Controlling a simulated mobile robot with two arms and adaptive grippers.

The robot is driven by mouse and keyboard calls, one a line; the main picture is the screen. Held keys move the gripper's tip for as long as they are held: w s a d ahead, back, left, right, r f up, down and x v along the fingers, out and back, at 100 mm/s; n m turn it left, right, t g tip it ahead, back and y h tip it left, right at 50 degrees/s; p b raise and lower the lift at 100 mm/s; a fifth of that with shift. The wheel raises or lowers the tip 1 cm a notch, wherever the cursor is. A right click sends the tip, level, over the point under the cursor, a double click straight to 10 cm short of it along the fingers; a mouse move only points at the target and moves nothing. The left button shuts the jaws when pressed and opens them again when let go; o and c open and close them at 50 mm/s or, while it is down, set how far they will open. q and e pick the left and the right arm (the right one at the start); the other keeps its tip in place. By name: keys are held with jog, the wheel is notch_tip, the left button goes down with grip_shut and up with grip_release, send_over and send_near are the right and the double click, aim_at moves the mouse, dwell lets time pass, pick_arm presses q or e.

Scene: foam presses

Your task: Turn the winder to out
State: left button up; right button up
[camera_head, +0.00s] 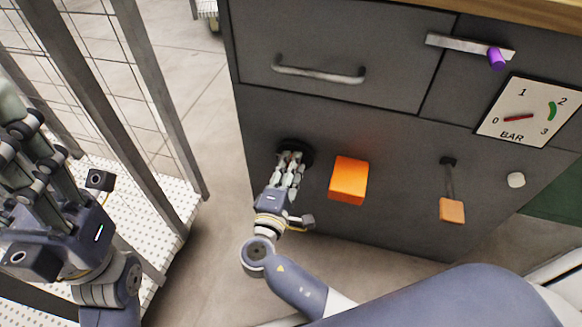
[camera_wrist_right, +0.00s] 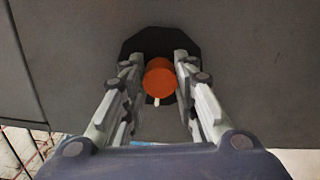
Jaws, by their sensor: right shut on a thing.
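The winder looks to be a round orange knob (camera_wrist_right: 159,78) on a dark many-sided plate (camera_wrist_right: 136,48) on the grey cabinet front. A small white mark shows just below the knob in the right wrist view. My right gripper (camera_head: 291,164) is shut on the knob, one finger at each side. In the head view the fingers hide the knob, and only part of the dark plate (camera_head: 308,150) shows behind them. I cannot read any label for its setting. My left gripper (camera_head: 35,135) is at the left edge, away from the cabinet, its fingertips partly out of frame.
Right of my right gripper, an orange block (camera_head: 348,180) juts from the cabinet (camera_head: 400,140). Further right are a hanging lever with an orange end (camera_head: 452,210), a white button (camera_head: 516,180), a purple-knobbed slider (camera_head: 496,58) and a BAR gauge (camera_head: 530,110), needle near 0. A mesh fence (camera_head: 150,100) stands left.

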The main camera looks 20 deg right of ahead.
jog(key=shift+f, duration=0.1)
jog(key=o, duration=1)
jog(key=shift+o, duration=0.4)
jog(key=v, duration=1.2)
